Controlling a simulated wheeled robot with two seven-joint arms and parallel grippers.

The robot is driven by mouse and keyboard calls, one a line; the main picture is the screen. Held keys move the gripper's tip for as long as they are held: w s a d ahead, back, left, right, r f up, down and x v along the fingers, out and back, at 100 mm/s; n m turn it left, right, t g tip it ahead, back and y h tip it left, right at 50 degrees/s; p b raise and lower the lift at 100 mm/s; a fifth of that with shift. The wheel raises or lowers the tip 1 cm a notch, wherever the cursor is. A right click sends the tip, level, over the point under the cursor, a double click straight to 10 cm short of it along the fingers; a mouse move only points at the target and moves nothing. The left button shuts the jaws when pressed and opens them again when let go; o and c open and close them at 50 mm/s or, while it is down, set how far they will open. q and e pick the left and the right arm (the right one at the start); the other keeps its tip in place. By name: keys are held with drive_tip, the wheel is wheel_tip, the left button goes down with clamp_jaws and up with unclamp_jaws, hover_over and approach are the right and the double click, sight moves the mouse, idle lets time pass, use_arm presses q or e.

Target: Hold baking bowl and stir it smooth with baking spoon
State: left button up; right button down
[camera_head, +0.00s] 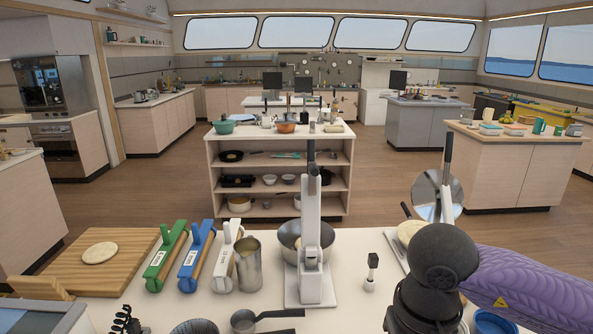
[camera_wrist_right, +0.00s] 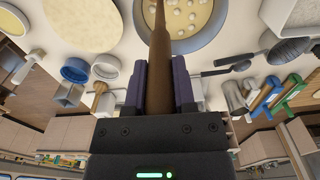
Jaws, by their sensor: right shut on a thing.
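The baking spoon (camera_wrist_right: 159,50) shows as a brown wooden handle in the right wrist view. My right gripper (camera_wrist_right: 159,82) is shut on it, with a purple finger on each side. The handle runs up across the rim of the baking bowl (camera_wrist_right: 204,38) and leaves the picture at the top, so its far end is hidden. The bowl has a grey-blue rim and holds pale yellow batter with several lighter lumps; it is cut off by the top edge. I cannot make out this bowl or the spoon in the head view. My left gripper is in neither view.
The head view shows a cutting board (camera_head: 60,262) with dough, several rolling pins (camera_head: 195,262), a metal pitcher (camera_head: 248,266), a white mixer stand (camera_head: 311,240) with a steel bowl (camera_head: 289,238), and measuring cups (camera_head: 243,320). A blue-rimmed cup (camera_wrist_right: 75,70) stands left of the spoon in the wrist view.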

drive_tip(key=shift+w+f, duration=0.15)
drive_tip(key=shift+f, duration=0.7)
drive_tip(key=shift+w+f, duration=0.15)
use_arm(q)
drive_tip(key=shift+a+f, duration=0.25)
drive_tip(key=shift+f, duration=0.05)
